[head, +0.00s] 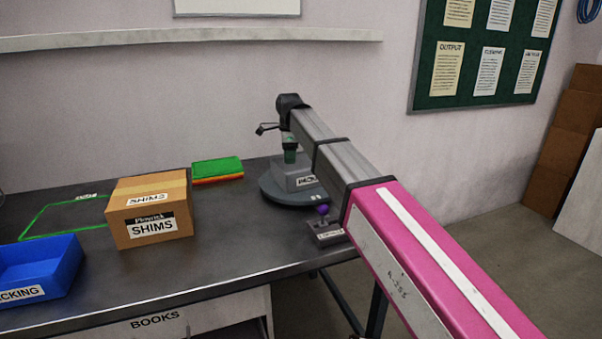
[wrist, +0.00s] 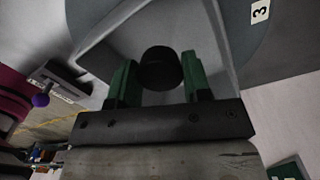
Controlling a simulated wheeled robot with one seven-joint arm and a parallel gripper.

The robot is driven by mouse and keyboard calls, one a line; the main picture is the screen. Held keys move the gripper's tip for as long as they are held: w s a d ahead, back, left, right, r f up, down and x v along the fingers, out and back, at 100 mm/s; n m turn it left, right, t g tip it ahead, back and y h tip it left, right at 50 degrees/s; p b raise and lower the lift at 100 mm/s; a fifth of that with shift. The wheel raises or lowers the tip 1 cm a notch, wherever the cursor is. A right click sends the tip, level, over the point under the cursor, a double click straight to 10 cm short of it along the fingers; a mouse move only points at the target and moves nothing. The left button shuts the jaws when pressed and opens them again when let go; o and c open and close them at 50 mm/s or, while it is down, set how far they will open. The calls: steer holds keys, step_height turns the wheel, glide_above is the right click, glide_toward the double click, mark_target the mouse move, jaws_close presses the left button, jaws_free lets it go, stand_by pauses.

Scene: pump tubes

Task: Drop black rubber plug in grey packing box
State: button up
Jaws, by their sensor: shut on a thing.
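My gripper (head: 290,153) has green fingers pointing down over the grey packing box (head: 287,182) in the head view. In the wrist view my gripper (wrist: 160,76) is shut on the black rubber plug (wrist: 162,66), a dark round piece between the fingers. The grey box (wrist: 224,45) shows behind the plug in the wrist view, with its walls around the fingertips. The plug is hard to make out in the head view. I cannot tell how far it is from the box floor.
The box stands on a dark round turntable (head: 275,194). A control with a purple knob (head: 323,209) is in front of it. A cardboard SHIMS box (head: 150,232), a blue PACKING bin (head: 38,268) and green-orange pads (head: 217,167) are to the left. The table's middle (head: 235,230) is clear.

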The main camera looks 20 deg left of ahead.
steer(key=d+f, duration=0.1)
steer(key=w+d+f, duration=0.2)
steer(key=shift+w+d, duration=0.25)
steer(key=shift+d, duration=0.15)
steer(key=shift+f, duration=1.9)
steer(key=shift+f, duration=0.1)
steer(key=o, duration=0.9)
step_height(320, 180, up, 12)
